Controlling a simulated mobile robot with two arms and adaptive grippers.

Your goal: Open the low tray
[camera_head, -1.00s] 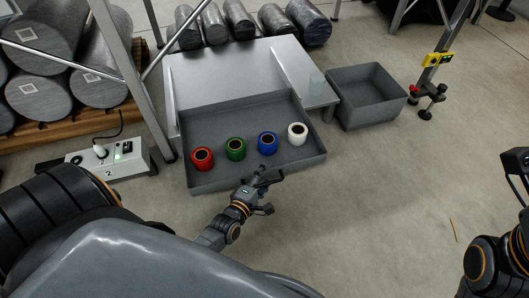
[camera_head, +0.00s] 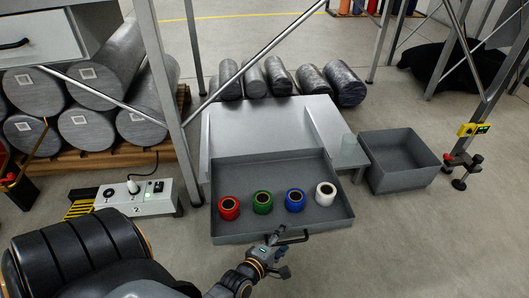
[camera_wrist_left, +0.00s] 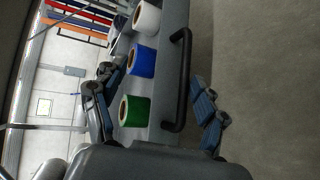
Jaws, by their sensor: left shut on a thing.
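The low tray (camera_head: 285,170) is a shallow grey drawer pulled out from under a grey metal plate. A row of rolls stands in it: red (camera_head: 229,208), green (camera_head: 262,202), blue (camera_head: 295,200) and white (camera_head: 326,193). Its dark bar handle (camera_head: 297,239) is on the front wall and also shows in the left wrist view (camera_wrist_left: 183,80). My left gripper (camera_head: 274,239) is at the front wall, shut on the handle. In the left wrist view its fingers (camera_wrist_left: 155,98) lie on both sides of the handle. My right gripper is out of view.
An empty grey bin (camera_head: 398,165) stands right of the tray. A white control box (camera_head: 135,198) and a metal post stand to the left. Dark cylinders (camera_head: 280,78) lie behind the plate (camera_head: 260,125).

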